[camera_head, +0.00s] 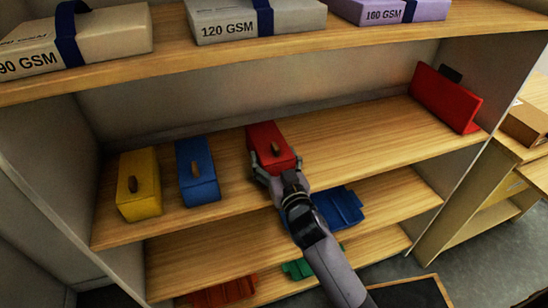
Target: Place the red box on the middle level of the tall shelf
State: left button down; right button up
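The red box (267,136) with a small brown knob on it is at the middle level of the tall shelf (345,146), right of a blue box (197,170) and a yellow box (139,184). It appears to sit on the board, but its near underside is hidden. My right gripper (275,164) reaches in from below, with one finger on each side of the red box's near end. I cannot tell whether the fingers press on it or stand a little apart. My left gripper is not in view.
A red upright bookend-like piece (445,98) stands at the board's right end. Paper packs (258,22) lie on the level above. A blue tray (338,207) and other trays are below. A wooden table (535,150) stands at right. The board between box and red piece is clear.

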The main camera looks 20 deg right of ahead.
jog(key=o, duration=0.5)
jog(key=shift+c, duration=0.2)
jog(key=shift+r, duration=0.25)
jog(key=s+b, duration=0.1)
jog(key=s, duration=1.1)
jog(key=shift+d, duration=0.15)
jog(key=shift+f, duration=0.1)
